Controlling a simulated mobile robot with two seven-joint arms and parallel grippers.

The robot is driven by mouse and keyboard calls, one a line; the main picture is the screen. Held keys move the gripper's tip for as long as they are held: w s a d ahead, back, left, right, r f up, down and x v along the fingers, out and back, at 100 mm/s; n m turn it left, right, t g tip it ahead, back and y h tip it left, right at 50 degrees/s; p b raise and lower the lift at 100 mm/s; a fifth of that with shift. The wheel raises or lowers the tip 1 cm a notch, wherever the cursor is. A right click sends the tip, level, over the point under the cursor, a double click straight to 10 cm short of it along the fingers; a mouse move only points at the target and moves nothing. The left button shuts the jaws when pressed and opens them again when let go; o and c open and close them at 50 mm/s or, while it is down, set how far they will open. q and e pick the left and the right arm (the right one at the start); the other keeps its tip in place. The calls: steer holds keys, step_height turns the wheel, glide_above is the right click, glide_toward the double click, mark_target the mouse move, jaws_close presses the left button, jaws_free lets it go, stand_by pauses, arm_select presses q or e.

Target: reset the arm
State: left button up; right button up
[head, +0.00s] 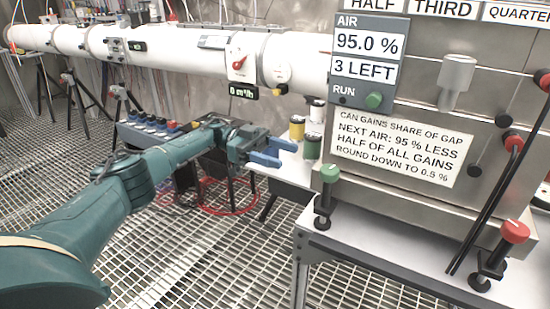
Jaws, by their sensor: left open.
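My left arm is teal and reaches in from the lower left. My left gripper (277,152) has blue fingers pointing right, spread apart with nothing between them. It hovers in front of the small white table with the cans, left of the steel cabinet. The arm seems to touch nothing. My right gripper does not show.
A steel cabinet (480,60) stands on a white bench (345,228) at the right, with a green-knobbed clamp (328,190) and a red-knobbed clamp (505,250) at its front. Cans (312,146) stand behind my gripper. A white pipe (180,45) crosses the back.

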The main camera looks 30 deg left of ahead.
arm_select(q)
steer(key=shift+a, duration=0.45)
